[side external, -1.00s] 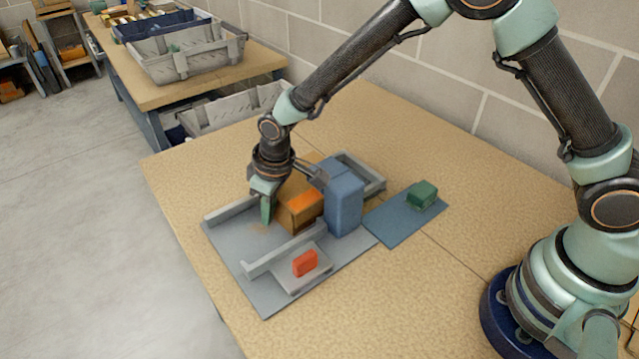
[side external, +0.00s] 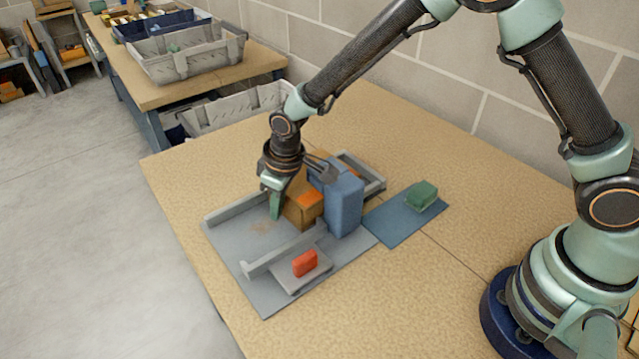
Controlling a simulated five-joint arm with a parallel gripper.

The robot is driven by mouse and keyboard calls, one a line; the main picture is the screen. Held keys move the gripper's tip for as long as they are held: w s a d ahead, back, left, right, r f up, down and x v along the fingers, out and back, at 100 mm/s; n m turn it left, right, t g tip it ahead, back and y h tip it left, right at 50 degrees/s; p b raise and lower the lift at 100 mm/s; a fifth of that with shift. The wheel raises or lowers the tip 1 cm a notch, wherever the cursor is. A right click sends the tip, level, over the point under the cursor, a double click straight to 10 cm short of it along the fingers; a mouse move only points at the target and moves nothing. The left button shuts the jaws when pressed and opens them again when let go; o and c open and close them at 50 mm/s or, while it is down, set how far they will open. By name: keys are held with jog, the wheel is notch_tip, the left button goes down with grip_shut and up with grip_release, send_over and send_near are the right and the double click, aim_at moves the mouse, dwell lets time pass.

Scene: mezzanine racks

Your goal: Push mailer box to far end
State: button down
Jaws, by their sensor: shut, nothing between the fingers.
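The mailer box, which I take to be the brown box with an orange patch (side external: 302,211), sits in the channel between two grey rails on a grey board (side external: 262,288). My gripper (side external: 275,206) is shut and points down at the box's left end, its fingertips close against it. I cannot tell whether they touch. A tall blue block (side external: 345,207) stands right of the box and hides part of the channel. A small orange patch shows behind the blue block, near the channel's far right end.
A red block (side external: 305,263) sits on a grey pad by the front rail (side external: 285,250). A green block (side external: 424,194) lies on a blue mat (side external: 395,224) to the right. The back rail (side external: 238,207) bounds the channel. The tabletop in front is clear.

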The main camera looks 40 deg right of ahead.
aim_at(298, 188)
jog(key=shift+d, duration=0.3)
jog(key=shift+d, duration=0.45)
jog(key=shift+d, duration=0.1)
dwell(0.5)
jog(key=shift+d, duration=0.45)
jog(key=shift+d, duration=0.2)
jog(key=shift+d, duration=0.45)
dwell(0.5)
jog(key=shift+d, duration=0.4)
jog(key=shift+d, duration=0.1)
